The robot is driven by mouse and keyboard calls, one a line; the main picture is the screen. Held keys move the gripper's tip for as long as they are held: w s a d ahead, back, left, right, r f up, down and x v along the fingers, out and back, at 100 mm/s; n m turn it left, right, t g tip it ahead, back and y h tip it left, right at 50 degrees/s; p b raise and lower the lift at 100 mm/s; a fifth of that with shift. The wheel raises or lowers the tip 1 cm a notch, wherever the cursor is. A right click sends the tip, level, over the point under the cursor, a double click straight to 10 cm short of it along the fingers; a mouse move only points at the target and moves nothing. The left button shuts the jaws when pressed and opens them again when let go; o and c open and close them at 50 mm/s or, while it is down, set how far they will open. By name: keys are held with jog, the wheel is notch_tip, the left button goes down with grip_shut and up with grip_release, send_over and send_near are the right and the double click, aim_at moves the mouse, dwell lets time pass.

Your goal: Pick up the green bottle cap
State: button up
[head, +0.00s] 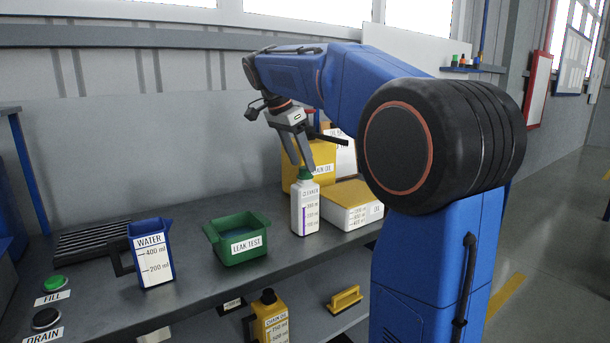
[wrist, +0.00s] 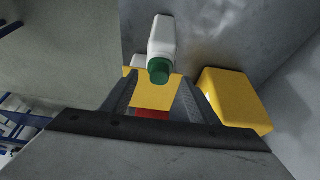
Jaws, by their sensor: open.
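The green bottle cap (head: 305,173) sits on top of a white cleaner bottle (head: 305,207) that stands upright on the bench. In the wrist view the green cap (wrist: 158,71) faces me on the white bottle (wrist: 162,36), just beyond the fingertips. My gripper (head: 304,164) points down at the cap, and its fingertips are close to it or beside it in the head view. In the wrist view my gripper (wrist: 158,84) is open, with nothing held between its fingers. Whether a finger touches the cap I cannot tell.
A yellow-lidded white box (head: 351,213) stands right of the bottle and a yellow box (head: 294,165) behind it. The green leak test tray (head: 238,254) and blue water jug (head: 152,255) stand to the left.

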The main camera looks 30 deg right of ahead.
aim_at(305, 168)
jog(key=shift+x, duration=1.95)
jog(key=shift+s, duration=0.1)
jog(key=shift+c, duration=0.3)
jog(key=c, duration=1.1)
jog(key=shift+r, duration=0.15)
